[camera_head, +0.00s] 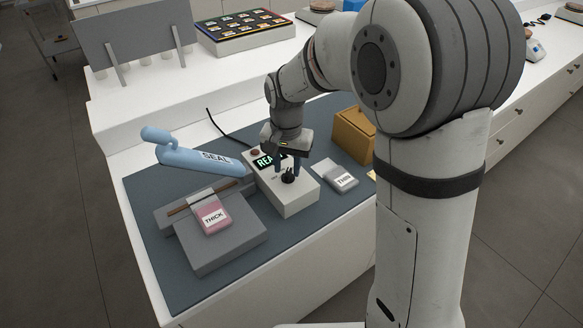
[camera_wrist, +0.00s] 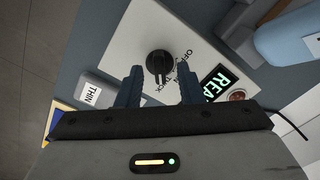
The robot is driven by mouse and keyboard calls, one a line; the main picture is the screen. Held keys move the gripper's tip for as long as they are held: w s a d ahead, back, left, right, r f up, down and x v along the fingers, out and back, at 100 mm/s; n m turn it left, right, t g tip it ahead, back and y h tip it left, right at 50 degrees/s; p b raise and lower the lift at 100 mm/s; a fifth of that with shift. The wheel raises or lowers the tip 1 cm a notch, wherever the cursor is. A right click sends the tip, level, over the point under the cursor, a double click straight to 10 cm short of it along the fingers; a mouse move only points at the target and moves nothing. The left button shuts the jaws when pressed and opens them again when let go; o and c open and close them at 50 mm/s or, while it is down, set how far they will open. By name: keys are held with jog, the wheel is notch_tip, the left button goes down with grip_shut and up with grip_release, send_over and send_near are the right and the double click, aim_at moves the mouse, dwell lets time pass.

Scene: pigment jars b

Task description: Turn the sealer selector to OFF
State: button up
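The sealer's control box (camera_head: 293,201) stands on the dark mat, with a green lit display (camera_head: 265,161) that begins "REA". The black selector knob (camera_head: 288,176) is on its top face. In the wrist view the knob (camera_wrist: 158,64) has printed words near it; "OFF" is partly readable and the others are partly hidden by my fingers. My gripper (camera_head: 290,163) is above the box, pointing down. In the wrist view my gripper (camera_wrist: 160,88) is open, with one finger on either side of the knob's near side. It is not closed on the knob.
The sealer with its blue "SEAL" lever (camera_head: 200,160) and a pink "THICK" pouch (camera_head: 211,213) is left of the box. A grey "THIN" pouch (camera_head: 336,177) and a brown box (camera_head: 353,135) are to the right. A red button (camera_wrist: 237,96) is beside the display.

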jog(key=shift+f, duration=0.9)
jog(key=shift+c, duration=0.4)
grip_shut()
